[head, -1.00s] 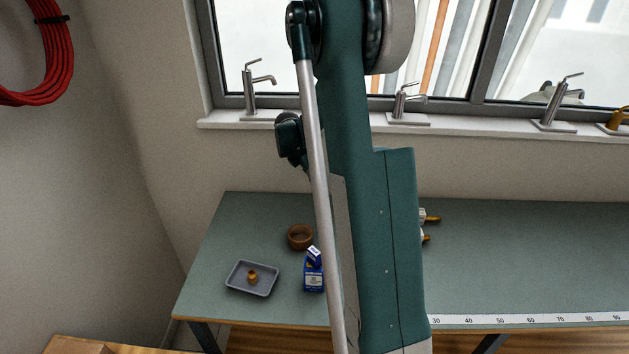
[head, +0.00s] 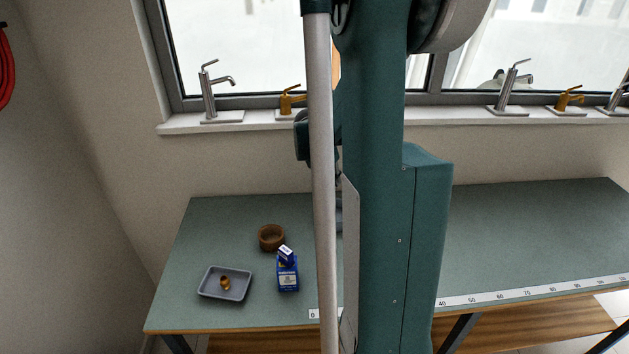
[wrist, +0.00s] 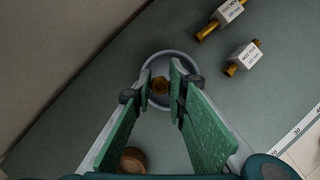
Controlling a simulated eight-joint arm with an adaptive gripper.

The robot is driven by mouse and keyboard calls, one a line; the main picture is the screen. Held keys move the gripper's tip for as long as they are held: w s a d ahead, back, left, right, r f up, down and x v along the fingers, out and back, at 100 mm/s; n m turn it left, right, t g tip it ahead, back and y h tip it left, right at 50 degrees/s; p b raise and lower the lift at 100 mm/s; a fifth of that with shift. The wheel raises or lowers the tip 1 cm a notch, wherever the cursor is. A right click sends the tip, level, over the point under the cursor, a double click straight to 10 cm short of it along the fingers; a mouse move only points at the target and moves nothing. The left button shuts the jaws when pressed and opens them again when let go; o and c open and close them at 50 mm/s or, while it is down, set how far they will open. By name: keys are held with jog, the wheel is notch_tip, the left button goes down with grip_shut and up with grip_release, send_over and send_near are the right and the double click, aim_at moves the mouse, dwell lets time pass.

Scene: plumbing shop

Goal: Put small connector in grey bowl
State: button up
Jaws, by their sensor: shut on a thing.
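The small connector (wrist: 159,87), a brass hex piece, shows between the fingertips of my gripper (wrist: 161,78) in the wrist view. My gripper has green pads and is shut on the connector. The round grey bowl (wrist: 151,63) lies below and around the fingertips in that view. I cannot tell whether the connector is above the bowl or down inside it. In the head view my arm hides my gripper, the held connector and most of the bowl; only a sliver of the bowl (head: 339,216) shows beside my arm.
A grey tray (head: 211,291) holding another brass fitting (head: 225,283), a brown bowl (head: 271,239) and a blue box (head: 288,274) stand on the bench's left. Two labelled brass parts (wrist: 227,13) (wrist: 243,58) lie beyond the grey bowl. Taps line the sill; the bench's right is clear.

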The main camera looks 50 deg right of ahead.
jog(key=shift+s+d+r, duration=0.1)
jog(key=shift+s, duration=0.5)
jog(key=shift+s+d+r, duration=0.1)
jog(key=shift+s, duration=0.5)
jog(key=shift+f, duration=0.2)
jog(key=b, duration=0.6)
send_over(334, 219)
jog(key=shift+d+f, duration=0.1)
jog(key=shift+f, duration=5.2)
jog(key=o, duration=0.9)
jog(key=shift+o, duration=0.2)
notch_tip(334, 219, up, 7)
jog(key=p, duration=0.3)
jog(key=shift+p, duration=0.4)
